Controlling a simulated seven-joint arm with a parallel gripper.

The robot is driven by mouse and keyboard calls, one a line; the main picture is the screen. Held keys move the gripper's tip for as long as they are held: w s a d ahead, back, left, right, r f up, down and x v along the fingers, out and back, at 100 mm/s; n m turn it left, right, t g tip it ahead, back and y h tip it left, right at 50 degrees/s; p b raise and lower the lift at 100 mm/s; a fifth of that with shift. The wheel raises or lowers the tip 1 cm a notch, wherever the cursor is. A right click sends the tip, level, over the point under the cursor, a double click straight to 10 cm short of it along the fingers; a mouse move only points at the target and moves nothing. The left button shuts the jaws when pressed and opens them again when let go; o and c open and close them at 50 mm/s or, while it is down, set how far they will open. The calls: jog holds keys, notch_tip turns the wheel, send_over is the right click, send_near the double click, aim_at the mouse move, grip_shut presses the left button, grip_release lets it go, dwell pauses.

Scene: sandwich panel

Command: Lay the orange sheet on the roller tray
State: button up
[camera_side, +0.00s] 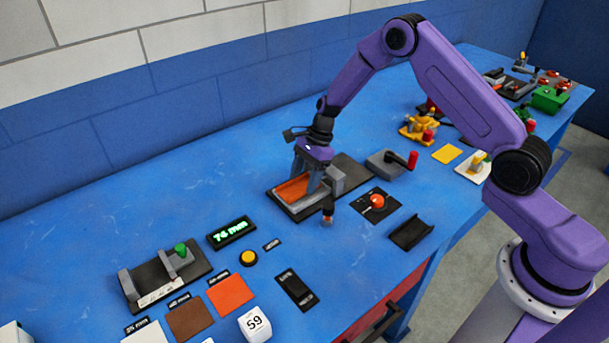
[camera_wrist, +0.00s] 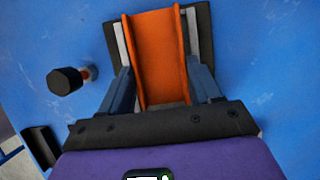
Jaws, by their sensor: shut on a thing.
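An orange sheet (camera_side: 292,191) is between the fingers of my gripper (camera_side: 308,180), over a long dark base with a pale grey tray (camera_side: 308,205); I take this as the roller tray. In the wrist view the sheet (camera_wrist: 158,50) runs lengthwise between the fingers (camera_wrist: 160,92), with its long edges turned up like a channel. The dark base (camera_wrist: 203,35) shows at both sides of it. My gripper is shut on the sheet. I cannot tell whether the sheet touches the tray. A second orange sheet (camera_side: 231,294) lies flat on the table at the front.
A grey block (camera_side: 334,180) stands on the base, right of my gripper. A black-ended handle (camera_side: 327,216) stands at its front, also in the wrist view (camera_wrist: 68,80). Blue table is clear behind left.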

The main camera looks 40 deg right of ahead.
jog(key=shift+d+f, duration=0.1)
jog(key=shift+d, duration=0.4)
dwell(0.7)
jog(key=shift+d+f, duration=0.15)
jog(key=shift+f, duration=0.25)
dwell(0.4)
jog(key=o, duration=1.1)
jog(key=shift+s+f, duration=0.1)
jog(key=shift+s, duration=0.15)
jog(key=shift+c, duration=0.2)
jog(key=shift+o, duration=0.7)
jog(key=shift+w+r, duration=0.15)
jog(key=shift+r, duration=0.9)
jog(key=shift+w+r, duration=0.1)
jog(key=shift+r, duration=3.25)
